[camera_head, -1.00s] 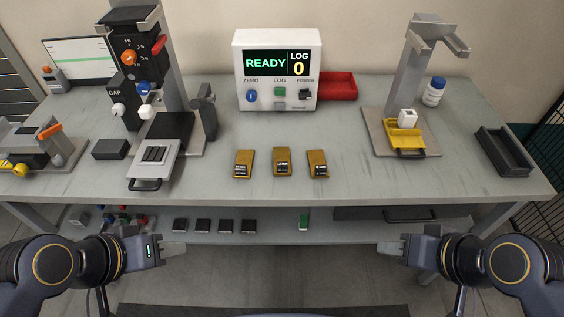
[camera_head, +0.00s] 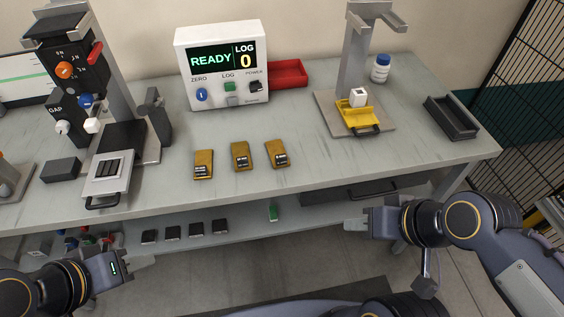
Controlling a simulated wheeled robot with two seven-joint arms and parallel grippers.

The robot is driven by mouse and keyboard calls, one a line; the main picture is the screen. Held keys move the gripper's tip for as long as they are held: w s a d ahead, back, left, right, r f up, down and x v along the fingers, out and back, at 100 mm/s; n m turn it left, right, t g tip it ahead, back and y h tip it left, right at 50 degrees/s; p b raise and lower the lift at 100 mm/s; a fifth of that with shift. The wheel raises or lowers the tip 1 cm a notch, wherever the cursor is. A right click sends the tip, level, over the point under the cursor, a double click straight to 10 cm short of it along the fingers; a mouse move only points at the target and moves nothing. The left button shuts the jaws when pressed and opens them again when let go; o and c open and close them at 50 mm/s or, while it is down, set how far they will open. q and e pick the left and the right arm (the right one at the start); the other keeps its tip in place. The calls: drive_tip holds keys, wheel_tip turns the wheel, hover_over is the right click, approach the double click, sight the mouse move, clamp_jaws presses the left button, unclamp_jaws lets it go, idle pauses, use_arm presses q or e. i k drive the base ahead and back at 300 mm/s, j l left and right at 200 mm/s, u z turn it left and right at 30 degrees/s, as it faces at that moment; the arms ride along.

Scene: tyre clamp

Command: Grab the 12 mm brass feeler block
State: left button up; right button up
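Three brass feeler blocks stand in a row on the grey bench: a left block (camera_head: 203,164), a middle block (camera_head: 241,156) and a right block (camera_head: 277,154). Each has a small dark label whose size marking is too small to read. My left gripper (camera_head: 140,264) is in front of the bench at lower left, below the bench top and away from the blocks. My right gripper (camera_head: 356,225) is in front of the bench at right, also away from the blocks. Neither gripper shows anything held; the finger gap is unclear in both.
A READY/LOG display box (camera_head: 223,65) and a red tray (camera_head: 288,74) stand behind the blocks. A clamp machine (camera_head: 125,140) is at left. A stand with a yellow cradle (camera_head: 358,116) and a black tray (camera_head: 451,118) are at right. The bench front edge (camera_head: 330,184) lies between grippers and blocks.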

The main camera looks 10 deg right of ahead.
sight(242, 161)
drive_tip(key=i+j, duration=0.1)
drive_tip(key=j, duration=0.4)
drive_tip(key=i+j+z, duration=0.1)
drive_tip(key=j, duration=0.95)
drive_tip(key=i+z, duration=0.05)
drive_tip(key=i, duration=0.05)
